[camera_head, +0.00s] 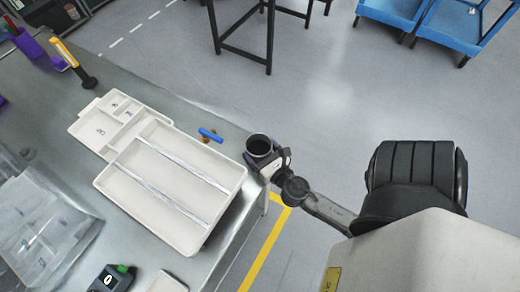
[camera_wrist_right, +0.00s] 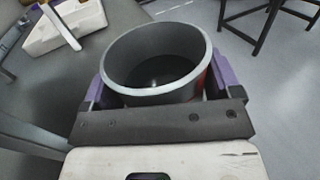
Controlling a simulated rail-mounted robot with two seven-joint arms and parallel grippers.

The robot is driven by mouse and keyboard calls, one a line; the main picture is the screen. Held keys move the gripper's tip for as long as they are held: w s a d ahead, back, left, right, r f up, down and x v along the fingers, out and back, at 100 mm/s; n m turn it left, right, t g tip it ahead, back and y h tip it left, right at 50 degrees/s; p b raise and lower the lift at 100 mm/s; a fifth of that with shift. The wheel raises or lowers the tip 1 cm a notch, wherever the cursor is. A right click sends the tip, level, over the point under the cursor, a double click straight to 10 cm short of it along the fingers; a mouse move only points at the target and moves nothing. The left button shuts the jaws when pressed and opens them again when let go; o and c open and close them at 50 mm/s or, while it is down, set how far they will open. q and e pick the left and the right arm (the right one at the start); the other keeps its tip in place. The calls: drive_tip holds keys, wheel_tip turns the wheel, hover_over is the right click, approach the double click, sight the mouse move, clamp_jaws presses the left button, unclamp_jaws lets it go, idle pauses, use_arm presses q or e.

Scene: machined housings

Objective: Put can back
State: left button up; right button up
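The can (camera_head: 259,147) is an open-topped cylinder with a dark interior, at the right edge of the metal bench in the head view. In the right wrist view the can (camera_wrist_right: 155,62) shows a pale grey rim and a bit of red on its side. My right gripper (camera_wrist_right: 162,88) has a purple finger on each side of the can and is shut on it. In the head view my right gripper (camera_head: 268,160) reaches in from the right. I cannot tell whether the can touches the bench. My left gripper is out of view.
A blue object (camera_head: 211,135) lies nearby. Clear plastic bins (camera_head: 45,235) and a yellow-handled tool (camera_head: 65,52) stand farther left. Open floor lies right of the bench.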

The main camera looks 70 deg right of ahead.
drive_tip(key=shift+o, duration=1.3)
drive_tip(key=shift+r, duration=0.1)
drive_tip(key=b+v, duration=0.5)
drive_tip(key=v, duration=0.7)
drive_tip(key=shift+r, duration=0.1)
